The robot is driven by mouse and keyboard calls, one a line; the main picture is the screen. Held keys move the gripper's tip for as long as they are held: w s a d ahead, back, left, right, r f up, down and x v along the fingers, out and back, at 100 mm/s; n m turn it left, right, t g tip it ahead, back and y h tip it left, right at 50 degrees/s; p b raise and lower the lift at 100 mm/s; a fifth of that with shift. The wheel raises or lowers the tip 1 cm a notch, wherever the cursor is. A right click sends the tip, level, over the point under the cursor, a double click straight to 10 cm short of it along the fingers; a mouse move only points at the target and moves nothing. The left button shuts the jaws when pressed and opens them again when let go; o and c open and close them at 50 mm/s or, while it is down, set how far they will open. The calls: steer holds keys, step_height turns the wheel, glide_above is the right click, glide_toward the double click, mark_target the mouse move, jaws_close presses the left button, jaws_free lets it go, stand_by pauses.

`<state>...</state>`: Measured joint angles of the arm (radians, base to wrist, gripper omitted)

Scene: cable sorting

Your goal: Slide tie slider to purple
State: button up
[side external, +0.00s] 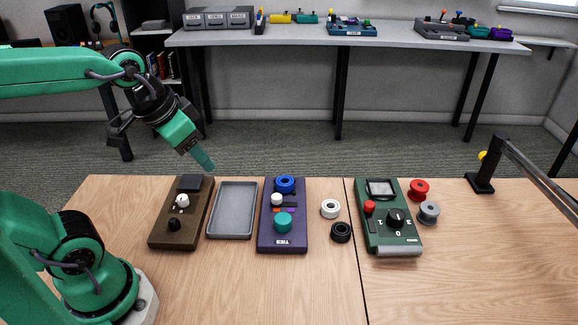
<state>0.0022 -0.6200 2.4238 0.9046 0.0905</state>
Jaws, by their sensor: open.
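The dark purple box labelled TIES (267,240) lies on the wooden table in the side view. A small white knob (277,199) sits toward its upper left, beside a small orange patch (275,209). A purplish patch (290,210) is to the right of the orange one. A blue ring (285,184) is at the box's far end, and a teal round piece (283,222) is nearer. My gripper (200,154) is open and empty, raised above the table's far left side, left of the box and apart from it. Its second jaw is hard to make out.
A brown box with knobs (160,236) and a grey tray (233,238) stand left of the purple box. White (330,208) and black (341,232) rings lie to its right, then a green device (397,241), red (419,189) and grey (429,211) spools. The front table area is clear.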

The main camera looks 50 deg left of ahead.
steer(key=w+f+m+g, duration=0.2)
steer(key=w+f+m, duration=0.15)
steer(key=w, duration=0.55)
steer(key=m+g, duration=0.3)
steer(key=m, duration=0.2)
glide_above(277, 196)
steer(key=shift+n, duration=0.25)
step_height(277, 196, down, 9)
steer(key=shift+f, duration=0.2)
steer(key=shift+f, duration=3.9)
jaws_close()
